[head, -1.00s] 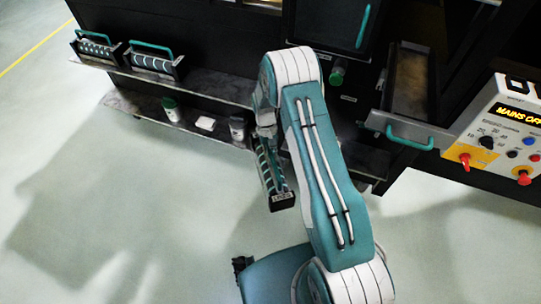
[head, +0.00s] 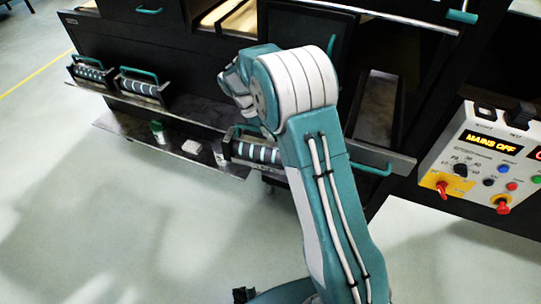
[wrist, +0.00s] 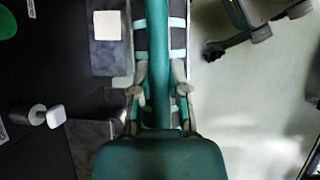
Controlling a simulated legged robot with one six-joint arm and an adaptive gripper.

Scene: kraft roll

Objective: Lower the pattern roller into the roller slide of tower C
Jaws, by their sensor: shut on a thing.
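The pattern roller (head: 258,153), banded dark and pale teal, sits in a dark cradle with a teal carry handle (wrist: 157,40). My gripper (wrist: 158,90) is shut on that handle, its fingers on either side. In the head view my arm hides the fingers and the roller's right end. The roller hangs roughly level in front of the lower shelf. A pulled-out slide (head: 374,112) with a teal front handle (head: 374,170) stands right of my arm. No readable letter shows whether it belongs to tower C.
Two cradled rollers, one dotted (head: 90,72) and one striped (head: 138,87), stand on the upper left ledge. A green-lidded jar (head: 157,128) and white block (head: 191,146) are on the lower shelf. A control panel (head: 480,155) reads MAINS OFF. The left floor is clear.

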